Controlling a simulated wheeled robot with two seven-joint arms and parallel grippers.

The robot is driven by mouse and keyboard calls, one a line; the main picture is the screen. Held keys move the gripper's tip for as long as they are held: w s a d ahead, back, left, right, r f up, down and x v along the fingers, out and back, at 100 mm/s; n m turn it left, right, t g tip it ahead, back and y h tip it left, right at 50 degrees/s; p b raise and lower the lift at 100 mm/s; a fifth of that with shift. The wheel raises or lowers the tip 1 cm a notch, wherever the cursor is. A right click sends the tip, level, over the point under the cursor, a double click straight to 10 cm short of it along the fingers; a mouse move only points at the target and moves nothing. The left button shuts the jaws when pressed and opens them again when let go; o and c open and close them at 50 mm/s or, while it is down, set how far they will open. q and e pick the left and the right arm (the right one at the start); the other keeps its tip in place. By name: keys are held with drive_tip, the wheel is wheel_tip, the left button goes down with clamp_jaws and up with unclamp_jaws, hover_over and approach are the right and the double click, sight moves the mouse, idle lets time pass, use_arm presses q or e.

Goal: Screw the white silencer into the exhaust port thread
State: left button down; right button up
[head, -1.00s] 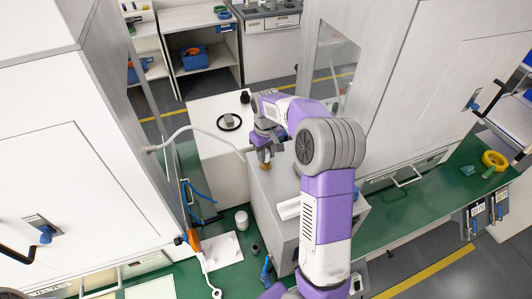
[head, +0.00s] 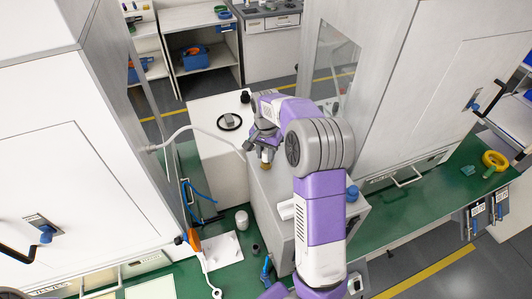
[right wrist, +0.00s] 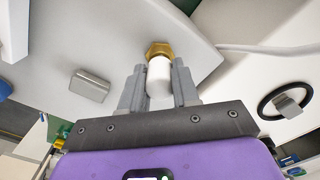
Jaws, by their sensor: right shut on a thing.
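My right gripper (right wrist: 159,92) is shut on the white silencer (right wrist: 159,78), whose white body sits between the two grey fingers in the right wrist view. A brass hex part (right wrist: 158,50) shows at its far end. In the head view the brass part (head: 266,166) shows just below my right gripper (head: 264,153), at the back of the grey cabinet top. My left gripper is not in view.
The grey cabinet (head: 272,205) stands on a green bench (head: 380,222). A white hose (head: 190,128) runs from the left panel toward the gripper area. A white block (head: 222,170) with a black ring (head: 230,122) stands behind. Tall white enclosures flank both sides.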

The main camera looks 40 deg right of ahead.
drive_tip(key=o, duration=0.6)
drive_tip(key=n, duration=0.5)
drive_tip(key=shift+n, duration=0.4)
drive_tip(key=n, duration=0.6)
